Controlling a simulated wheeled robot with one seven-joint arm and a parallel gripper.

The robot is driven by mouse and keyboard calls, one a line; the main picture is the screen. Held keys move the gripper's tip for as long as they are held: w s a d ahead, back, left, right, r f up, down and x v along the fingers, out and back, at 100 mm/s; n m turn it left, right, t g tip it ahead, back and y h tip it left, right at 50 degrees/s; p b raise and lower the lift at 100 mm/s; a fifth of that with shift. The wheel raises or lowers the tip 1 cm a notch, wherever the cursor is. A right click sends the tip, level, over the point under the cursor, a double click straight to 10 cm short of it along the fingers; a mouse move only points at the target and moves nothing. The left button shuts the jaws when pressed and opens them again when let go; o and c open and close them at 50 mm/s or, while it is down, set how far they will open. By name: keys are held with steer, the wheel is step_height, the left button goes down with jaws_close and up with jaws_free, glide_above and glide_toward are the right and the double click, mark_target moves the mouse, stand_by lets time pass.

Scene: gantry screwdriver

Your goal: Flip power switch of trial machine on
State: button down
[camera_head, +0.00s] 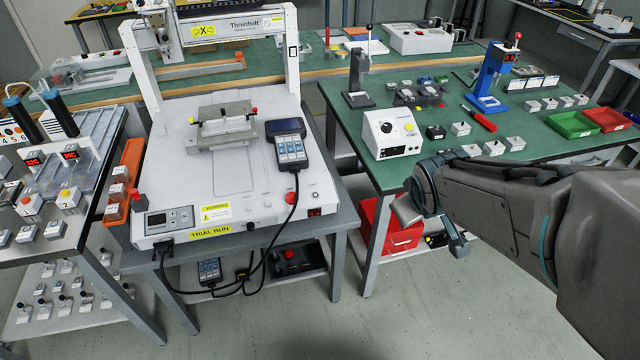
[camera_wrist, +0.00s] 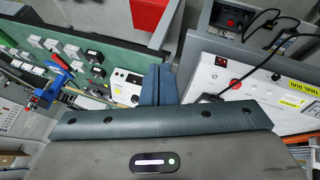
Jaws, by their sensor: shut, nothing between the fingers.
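The trial machine (camera_head: 215,190) is a white gantry unit with a yellow "TRIAL RUN" label, standing on a grey-framed table at left centre. Its red power switch (camera_head: 315,211) sits at the right end of the front face. Its on or off position is too small to tell. In the wrist view the machine (camera_wrist: 262,88) lies at the right, with the red switch (camera_wrist: 221,61) near its corner. My gripper (camera_head: 460,246) is to the right of the machine and apart from it, over the floor gap before the green bench. Its fingers (camera_wrist: 158,85) are closed together and empty.
A green bench (camera_head: 360,110) with a white control box (camera_head: 390,133) stands right. A red drawer box (camera_head: 392,228) is below. Floor in front is clear.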

steer(key=w+a+f+n+t+y+b, duration=0.2)
steer(key=w+a+f+n+b, duration=0.1)
steer(key=w+f+n+b, duration=0.4)
steer(key=w+a+f+n+t+y+b, duration=0.25)
steer(key=f+b, duration=0.25)
steer(key=f, duration=0.4)
steer(key=a+f+n+g+y+b, duration=0.2)
steer(key=a+f+n+y+b, duration=0.4)
steer(key=a+f+n+b, duration=0.2)
step_height(320, 180, down, 3)
steer(key=a+n, duration=0.1)
steer(key=a, duration=0.1)
steer(key=shift+s+a+r, duration=0.15)
steer(key=shift+s+a, duration=0.2)
steer(key=shift+s, duration=0.05)
steer(key=shift+w+g+y, duration=0.15)
steer(key=shift+g+y, duration=0.1)
steer(key=p, duration=0.2)
glide_toward(315, 213)
steer(key=shift+w+a+f, duration=0.35)
steer(key=shift+a+f, duration=0.3)
steer(key=shift+f, duration=0.05)
steer(key=shift+w+a+f, duration=0.35)
steer(key=shift+a+f, duration=0.35)
steer(key=shift+f, duration=0.05)
steer(key=shift+w+a+f, duration=0.35)
steer(key=shift+a+f, duration=0.3)
steer(key=shift+f, duration=0.05)
steer(key=shift+w, duration=0.1)
steer(key=shift+w, duration=0.35)
